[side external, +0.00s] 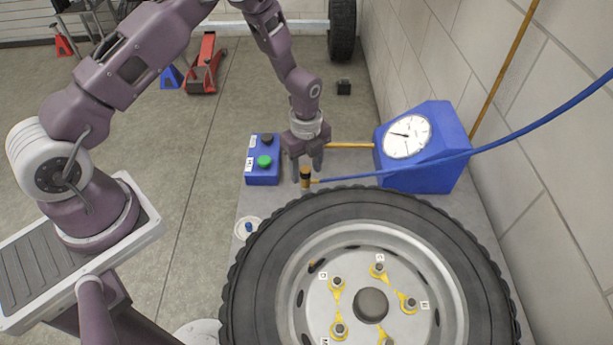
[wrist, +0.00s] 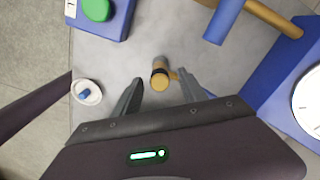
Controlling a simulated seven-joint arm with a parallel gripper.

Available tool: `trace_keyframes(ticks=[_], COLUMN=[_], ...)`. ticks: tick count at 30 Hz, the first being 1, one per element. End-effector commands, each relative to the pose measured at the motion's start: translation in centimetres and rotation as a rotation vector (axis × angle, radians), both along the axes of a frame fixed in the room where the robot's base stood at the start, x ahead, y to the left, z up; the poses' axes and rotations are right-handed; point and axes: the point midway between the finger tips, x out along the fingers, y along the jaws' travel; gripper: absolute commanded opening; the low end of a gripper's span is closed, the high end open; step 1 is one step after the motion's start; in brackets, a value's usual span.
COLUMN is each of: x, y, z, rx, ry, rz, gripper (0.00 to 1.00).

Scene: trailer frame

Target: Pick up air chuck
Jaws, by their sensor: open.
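The air chuck (side external: 305,181) is a small brass-coloured piece with a black band, standing on the grey surface behind the tyre. In the wrist view the chuck (wrist: 160,77) shows between and slightly beyond the two spread fingers of my gripper (wrist: 161,90). The right finger hides part of the side stub. I cannot tell from these views whether either finger touches the chuck.
A tyre and wheel (side external: 258,250) lies close in front. A blue gauge box (side external: 440,135) stands right, near the wall. A blue box with green and black buttons (side external: 263,175) is left. A white dish with a blue cap (wrist: 98,92) sits left. Bare surface surrounds the chuck.

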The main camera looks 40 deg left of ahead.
Motion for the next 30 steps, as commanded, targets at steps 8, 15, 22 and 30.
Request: trace_keyframes(ticks=[8,15,22,30], x=[0.0,0.0,0.0,0.2], y=[0.0,0.0,0.0,0.0], z=[-1.3,-1.3,-1.2,0.6], rx=[0.001,0.001,0.0,-0.001], ry=[-0.001,0.0,-0.001,-0.006], rz=[0.001,0.001,0.002,0.002], gripper=[0.49,0.12,0.0,0.0])
